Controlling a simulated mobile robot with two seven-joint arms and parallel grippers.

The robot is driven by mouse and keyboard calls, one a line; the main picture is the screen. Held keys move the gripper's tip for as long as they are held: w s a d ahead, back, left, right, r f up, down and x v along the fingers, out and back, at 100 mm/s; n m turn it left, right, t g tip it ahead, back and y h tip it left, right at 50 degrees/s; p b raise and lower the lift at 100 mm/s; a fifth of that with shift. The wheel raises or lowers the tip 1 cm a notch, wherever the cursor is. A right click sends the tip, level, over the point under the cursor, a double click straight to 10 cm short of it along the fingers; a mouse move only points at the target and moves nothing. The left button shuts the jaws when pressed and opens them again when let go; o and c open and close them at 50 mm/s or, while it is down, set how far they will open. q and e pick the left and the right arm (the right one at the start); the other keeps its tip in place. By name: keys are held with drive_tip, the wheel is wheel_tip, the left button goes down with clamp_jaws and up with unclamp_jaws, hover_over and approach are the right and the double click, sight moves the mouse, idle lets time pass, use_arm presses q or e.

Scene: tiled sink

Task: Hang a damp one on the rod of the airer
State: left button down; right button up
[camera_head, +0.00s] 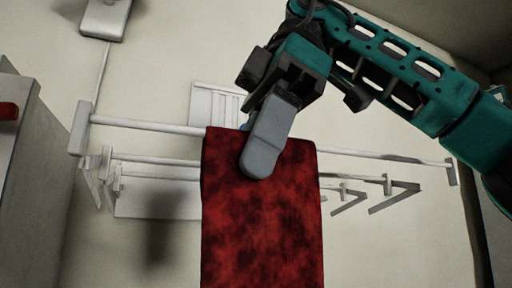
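A dark red, mottled cloth (262,225) hangs down in the middle of the head view, in front of the white airer. The airer's front rod (160,126) runs across the view and passes behind or under the cloth's top edge; I cannot tell whether the cloth rests on it. My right gripper (262,150) comes in from the upper right, with a grey finger lying over the cloth's top edge. The second finger is mostly hidden, so how far the fingers are apart does not show. My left gripper is not in view.
More airer rods and brackets (395,190) sit behind the front rod, against the pale wall. A white vent (215,103) is on the wall behind. A pale cabinet (35,170) with a red item (9,111) stands at the left edge.

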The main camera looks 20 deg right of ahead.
drive_tip(key=o, duration=0.4)
drive_tip(key=shift+r, duration=0.1)
drive_tip(key=p+v, duration=0.5)
drive_tip(key=v, duration=0.1)
drive_tip(key=shift+r, duration=0.25)
drive_tip(key=shift+d+r+p, duration=0.25)
drive_tip(key=shift+r+p, duration=0.15)
drive_tip(key=shift+p, duration=0.25)
drive_tip(key=shift+f, duration=0.1)
